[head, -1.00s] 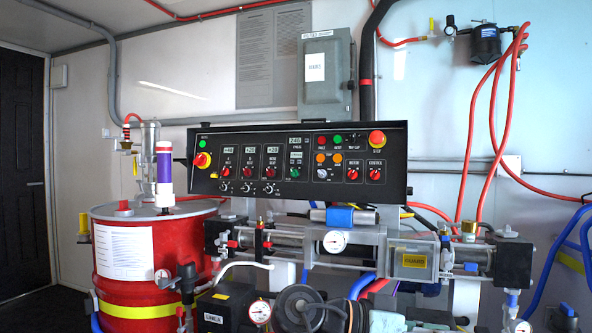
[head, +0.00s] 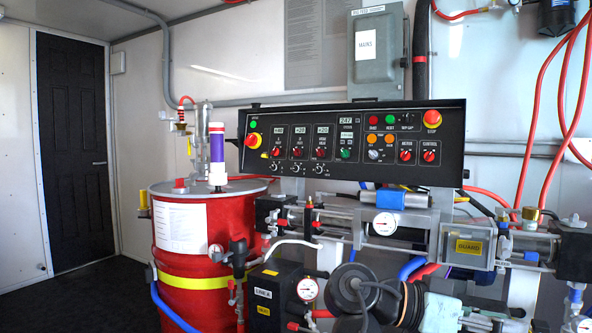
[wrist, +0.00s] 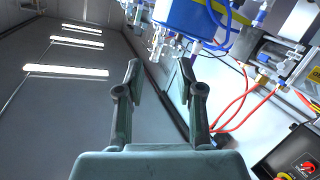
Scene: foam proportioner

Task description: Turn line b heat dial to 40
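The black control panel (head: 455,150) faces me in the middle of the head view. Its left half carries a row of three red dials under small displays. The middle one (head: 297,153) looks like the line B heat dial, but its lettering and exact setting are too small to read. Smaller black knobs (head: 320,169) sit below the row. In the wrist view my gripper (wrist: 161,78) is open, with nothing between its fingers. It is apart from the dials, which that view does not show. Only a dark panel corner with a red button (wrist: 307,167) shows at its lower right.
A red drum (head: 185,275) stands left of the panel. Pump pipework with a gauge (head: 384,224) runs below it. A grey mains box (head: 378,45) is above. Red hoses (head: 566,110) hang at the right. The floor by the black door (head: 72,150) looks clear.

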